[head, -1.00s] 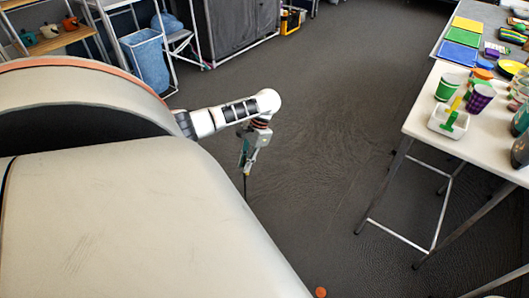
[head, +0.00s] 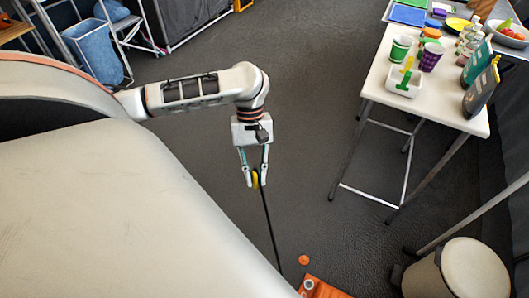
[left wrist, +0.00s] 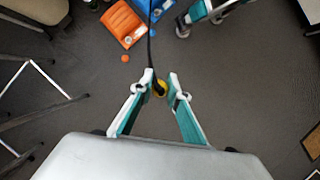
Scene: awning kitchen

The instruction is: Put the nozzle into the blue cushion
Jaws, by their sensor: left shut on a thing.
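My left gripper (head: 254,183) hangs down from its arm in the middle of the head view, above the floor. It is shut on the yellow nozzle (head: 255,180), from which a thin black hose runs down. In the left wrist view the nozzle (left wrist: 160,88) shows between the fingertips (left wrist: 161,86), with the hose leading up the picture. A blue thing (left wrist: 147,11), possibly the blue cushion, lies at the top edge there, mostly cut off. It lies beside an orange one (left wrist: 123,22), apart from the nozzle. My right gripper is not made out.
The orange thing (head: 322,290) lies on the floor at the bottom of the head view, with a small orange disc (head: 304,260) near it. A white table (head: 440,107) with cups and bottles stands right, a beige bin (head: 468,270) lower right. Floor between is clear.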

